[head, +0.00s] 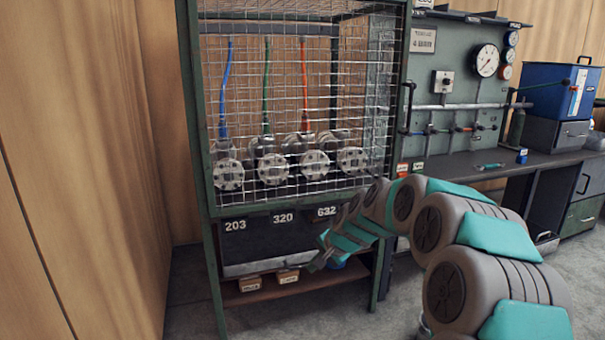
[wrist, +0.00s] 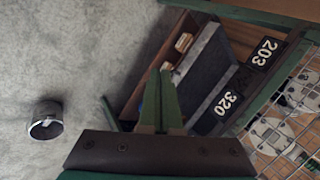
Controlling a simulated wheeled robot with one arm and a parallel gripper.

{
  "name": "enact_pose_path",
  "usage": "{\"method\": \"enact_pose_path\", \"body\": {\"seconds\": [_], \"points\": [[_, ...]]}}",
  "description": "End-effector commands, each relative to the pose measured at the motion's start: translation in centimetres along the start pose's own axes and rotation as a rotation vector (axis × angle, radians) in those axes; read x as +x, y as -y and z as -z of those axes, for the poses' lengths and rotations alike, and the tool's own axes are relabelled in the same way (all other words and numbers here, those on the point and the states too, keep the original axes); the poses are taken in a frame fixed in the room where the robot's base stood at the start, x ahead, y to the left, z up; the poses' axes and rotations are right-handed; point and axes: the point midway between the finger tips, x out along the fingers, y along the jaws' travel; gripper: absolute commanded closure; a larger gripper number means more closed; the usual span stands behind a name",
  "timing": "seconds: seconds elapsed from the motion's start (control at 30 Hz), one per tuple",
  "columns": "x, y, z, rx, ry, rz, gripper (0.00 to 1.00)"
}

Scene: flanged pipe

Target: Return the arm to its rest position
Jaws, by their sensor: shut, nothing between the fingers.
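My arm (head: 455,235), grey with teal covers, reaches from the lower right toward the green-framed cage. My gripper (head: 318,264) is in front of the cage's lower part, below the number plates, pointing down and left. In the wrist view its two green fingers (wrist: 160,98) are together with nothing between them. Whether the fingertips touch the cage stand cannot be told. The flanged pipe ends (head: 272,169) stand in a row behind the wire mesh, with blue, green and orange lines above them.
Plates 203, 320 and 632 (head: 326,211) sit above a dark panel. Small boxes (head: 250,284) lie on the low shelf. A metal ring (wrist: 45,121) lies on the carpet in the wrist view. A workbench (head: 465,163) stands right; a wooden wall (head: 75,150) is left.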

Motion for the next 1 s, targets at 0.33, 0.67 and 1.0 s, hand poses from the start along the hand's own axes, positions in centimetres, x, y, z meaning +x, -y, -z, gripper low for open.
{"method": "enact_pose_path", "body": {"seconds": [0.33,0.67,1.0], "points": [[-9.4,-7.0,-11.2,-0.288,0.142,-0.174,1.00],[-17.6,-17.4,-20.0,-0.495,0.263,-0.371,1.00],[-24.5,-28.7,-27.5,-0.605,0.390,-0.560,1.00]]}}
